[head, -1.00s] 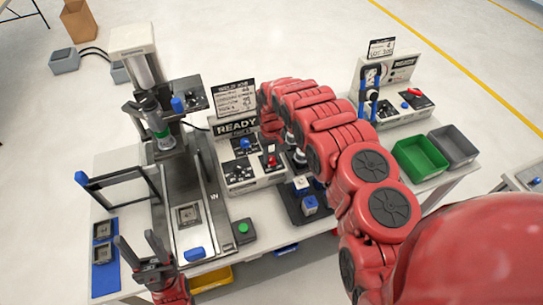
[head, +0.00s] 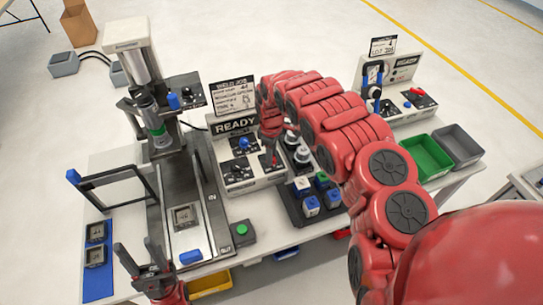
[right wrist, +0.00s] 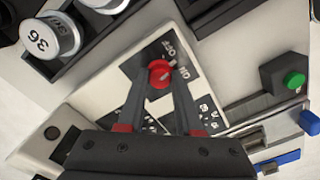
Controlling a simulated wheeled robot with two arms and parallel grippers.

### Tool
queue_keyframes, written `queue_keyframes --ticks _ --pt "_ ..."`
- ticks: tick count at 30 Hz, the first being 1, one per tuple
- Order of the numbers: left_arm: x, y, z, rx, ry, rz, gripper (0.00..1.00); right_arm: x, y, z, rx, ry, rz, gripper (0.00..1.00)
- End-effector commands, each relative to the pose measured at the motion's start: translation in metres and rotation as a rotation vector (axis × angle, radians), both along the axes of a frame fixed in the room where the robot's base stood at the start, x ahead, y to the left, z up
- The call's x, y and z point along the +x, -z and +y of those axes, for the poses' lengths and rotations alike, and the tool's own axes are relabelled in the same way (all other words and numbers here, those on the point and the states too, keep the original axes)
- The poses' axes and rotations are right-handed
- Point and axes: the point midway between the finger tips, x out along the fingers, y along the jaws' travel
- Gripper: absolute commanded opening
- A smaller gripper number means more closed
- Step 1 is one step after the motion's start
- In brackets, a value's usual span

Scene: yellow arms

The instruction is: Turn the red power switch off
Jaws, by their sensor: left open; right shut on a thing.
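The red power switch (right wrist: 159,74) is a round knob on a dark plate marked OFF and ON, on the control box. In the right wrist view, the fingers of my right gripper (right wrist: 160,82) are shut on it, one on each side. A pale pointer mark shows on the knob, but I cannot tell exactly which label it points to. In the head view my right gripper (head: 271,157) comes down over the control box (head: 247,179) and largely hides the knob. My left gripper (head: 138,262) is open and empty at the front left.
The box carries a READY display (head: 235,125) and a blue knob (head: 244,143). A green button (head: 242,229) sits in front. A press (head: 150,95) stands left. A dark tray (head: 292,208) with weights and blue items lies right of the box, below my right arm.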

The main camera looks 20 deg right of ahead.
Motion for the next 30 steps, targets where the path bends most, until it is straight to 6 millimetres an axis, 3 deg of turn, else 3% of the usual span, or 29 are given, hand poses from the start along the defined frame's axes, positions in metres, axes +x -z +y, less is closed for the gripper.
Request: queue_keyframes --ticks 18,30 --pt "0.0 -0.0008 0.0 0.0 0.0 0.0 0.5 0.0003 0.0002 0.001 0.002 -0.527 -0.001 0.0" --pt "0.0 -0.0005 0.0 0.0 0.0 0.0 0.5 0.0008 -0.0001 0.0007 -0.001 -0.679 -0.003 0.0"
